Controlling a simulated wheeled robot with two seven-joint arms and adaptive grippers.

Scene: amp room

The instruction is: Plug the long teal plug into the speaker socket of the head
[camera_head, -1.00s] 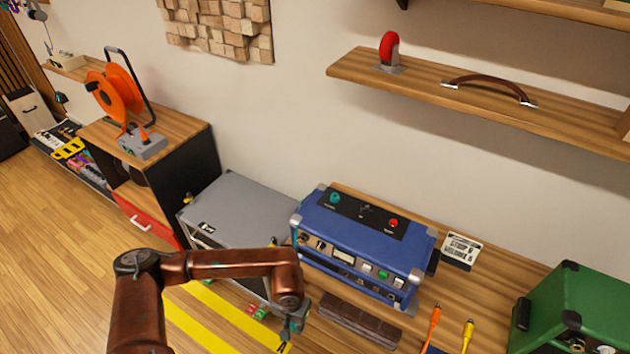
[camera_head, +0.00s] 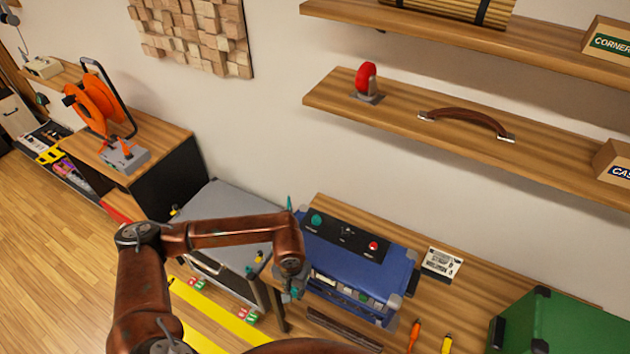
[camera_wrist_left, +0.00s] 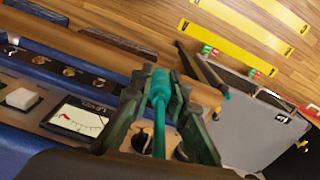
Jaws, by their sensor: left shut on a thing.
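The blue head (camera_head: 345,262) stands on the wooden bench, with a black control strip on top and buttons and a meter on its front. My left gripper (camera_head: 290,295) is beside its left front corner, partly hidden by my arm. In the left wrist view the left gripper (camera_wrist_left: 160,88) is shut on the long teal plug (camera_wrist_left: 159,115), which lies lengthwise between the fingers, apart from any socket. The head's panel (camera_wrist_left: 85,80) shows at left there, with a meter and several round fittings. I cannot tell which is the speaker socket. My right gripper is not in view.
A grey case (camera_head: 228,225) stands left of the head. A green box (camera_head: 560,325) stands at the right of the bench, with orange (camera_head: 414,335) and yellow (camera_head: 446,344) plugs before it. A wooden shelf (camera_head: 400,115) hangs above. Yellow strips (camera_head: 225,318) lie on the floor.

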